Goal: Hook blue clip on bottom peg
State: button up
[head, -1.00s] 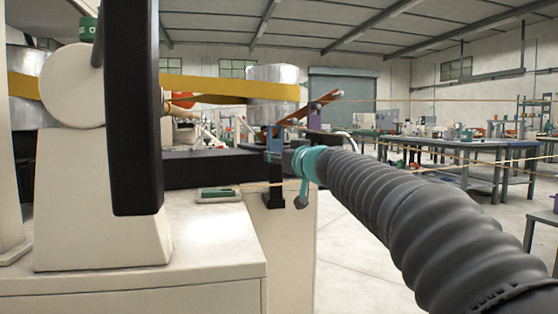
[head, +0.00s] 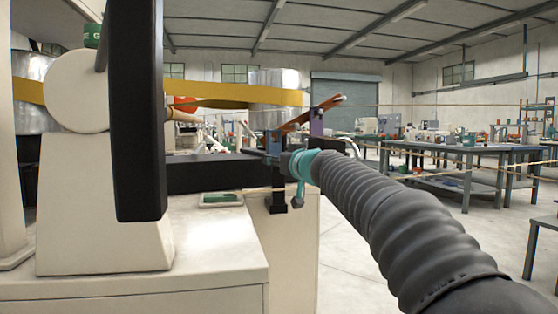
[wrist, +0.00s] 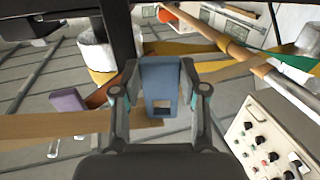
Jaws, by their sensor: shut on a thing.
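My gripper (wrist: 158,88) is shut on the blue clip (wrist: 160,80), a flat block with a square hole near its lower end in the wrist view. In the head view the blue clip (head: 273,143) shows small at the end of my arm, in front of the black horizontal bar and below the orange-brown arm (head: 313,116). A purple clip (head: 317,123) sits on that arm, to the right of the blue clip; it also shows in the wrist view (wrist: 68,102). I cannot make out the bottom peg or whether the clip touches it.
A yellow belt (head: 215,94) runs to a metal drum (head: 276,90) behind. A thick black post (head: 137,110) and the cream machine base (head: 150,285) stand at left. A control panel with knobs (wrist: 262,145) is at lower right in the wrist view. Thin strands run rightward.

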jog(key=w+a+f, duration=0.1)
jog(key=w, duration=0.5)
jog(key=shift+a+p, duration=0.3)
jog(key=shift+a, duration=0.1)
dwell(0.4)
jog(key=shift+w, duration=0.15)
dwell(0.5)
jog(key=o, duration=1.3)
